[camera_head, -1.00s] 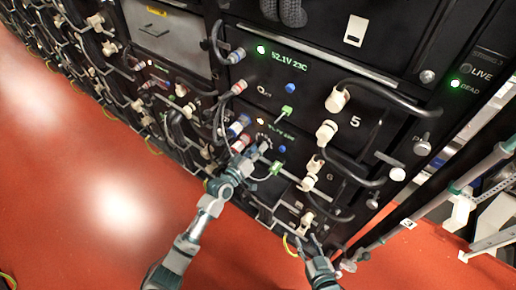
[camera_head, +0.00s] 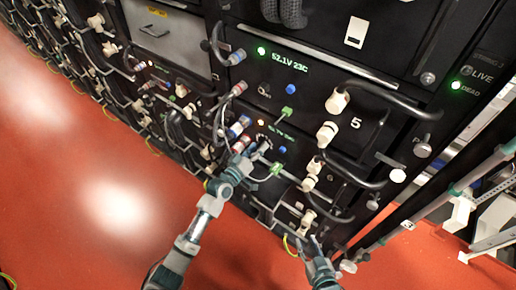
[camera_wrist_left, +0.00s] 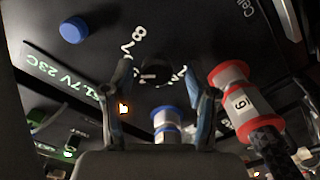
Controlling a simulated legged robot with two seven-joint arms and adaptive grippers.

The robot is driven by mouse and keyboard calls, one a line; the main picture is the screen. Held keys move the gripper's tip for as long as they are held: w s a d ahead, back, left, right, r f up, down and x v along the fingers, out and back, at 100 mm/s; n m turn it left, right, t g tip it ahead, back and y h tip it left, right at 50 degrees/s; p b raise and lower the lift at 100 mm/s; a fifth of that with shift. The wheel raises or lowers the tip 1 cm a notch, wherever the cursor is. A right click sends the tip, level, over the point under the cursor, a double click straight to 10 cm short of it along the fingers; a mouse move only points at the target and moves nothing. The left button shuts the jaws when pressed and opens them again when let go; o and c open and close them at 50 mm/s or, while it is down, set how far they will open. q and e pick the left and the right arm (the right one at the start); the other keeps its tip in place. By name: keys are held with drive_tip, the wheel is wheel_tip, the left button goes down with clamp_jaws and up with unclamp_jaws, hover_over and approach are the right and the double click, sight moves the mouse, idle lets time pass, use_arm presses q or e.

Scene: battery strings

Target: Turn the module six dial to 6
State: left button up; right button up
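The module six dial (camera_wrist_left: 155,75) is a dark round knob with pale markings around it, including an 8, on the black panel. My left gripper (camera_wrist_left: 158,88) has its two fingers apart on either side of the dial; whether they touch it cannot be told. In the head view my left gripper (camera_head: 260,150) reaches the module below the one marked 5 and partly covers the dial. The module's green readout (camera_wrist_left: 62,78) shows about 51.7V 23C. My right gripper (camera_head: 308,243) is low by the rack's bottom edge, fingers apart and empty.
A blue connector (camera_wrist_left: 166,120) sits between my left fingers, and a red connector (camera_wrist_left: 228,75) with a thick black cable stands close on the right. A blue button (camera_wrist_left: 73,30) is at upper left. Black cables with cream plugs (camera_head: 327,133) crowd the rack's right side.

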use_arm(q)
drive_tip(key=shift+s, duration=0.1)
drive_tip(key=v, duration=1.2)
drive_tip(key=shift+f, duration=0.1)
